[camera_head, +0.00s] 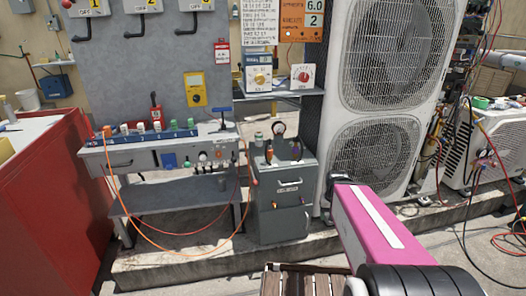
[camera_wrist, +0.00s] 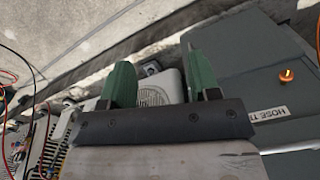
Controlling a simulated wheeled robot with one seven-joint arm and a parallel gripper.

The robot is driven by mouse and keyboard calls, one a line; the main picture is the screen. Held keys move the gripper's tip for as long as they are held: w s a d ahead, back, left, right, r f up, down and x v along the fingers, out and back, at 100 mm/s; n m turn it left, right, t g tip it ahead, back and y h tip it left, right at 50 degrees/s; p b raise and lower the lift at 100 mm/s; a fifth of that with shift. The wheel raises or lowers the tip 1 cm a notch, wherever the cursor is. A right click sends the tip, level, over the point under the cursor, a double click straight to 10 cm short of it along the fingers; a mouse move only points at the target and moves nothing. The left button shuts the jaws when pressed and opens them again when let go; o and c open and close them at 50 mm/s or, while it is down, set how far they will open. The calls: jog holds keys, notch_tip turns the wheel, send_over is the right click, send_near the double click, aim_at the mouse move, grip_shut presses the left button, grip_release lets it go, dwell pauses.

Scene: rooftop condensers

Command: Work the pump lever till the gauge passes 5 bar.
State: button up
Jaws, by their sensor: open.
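A blue T-shaped handle (camera_head: 224,112) stands upright at the right end of the workbench; I cannot tell whether it is the pump lever. A small round dark-rimmed dial (camera_head: 278,129) stands on top of the grey cabinet right of the bench; it may be the gauge, and its reading is too small to tell. My gripper (camera_wrist: 160,75) shows in the wrist view with its two green fingers wide apart and nothing between them. In the head view my pink arm reaches in from the lower right, and its fingers are not distinguishable there.
The workbench (camera_head: 160,185) carries switches, valves and an orange hose (camera_head: 180,262). The grey cabinet (camera_head: 280,222) stands beside a tall white fan unit (camera_head: 425,110). A red cabinet (camera_head: 55,190) is at left. Loose cables hang at right. A grey labelled surface (camera_wrist: 245,95) lies right of my fingers.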

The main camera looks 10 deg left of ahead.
jog(key=shift+w, duration=0.1)
jog(key=c, duration=0.5)
jog(key=shift+w+a+r, duration=0.1)
jog(key=shift+w+a, duration=0.1)
jog(key=shift+a, duration=0.1)
grip_shut()
notch_tip(320, 180, up, 15)
jog(key=n+h, duration=0.1)
jog(key=n, duration=2)
send_over(254, 180)
jog(key=shift+a+r+n, duration=0.2)
jog(key=shift+a+n, duration=0.1)
jog(key=shift+a, duration=0.3)
jog(key=shift+f, duration=0.15)
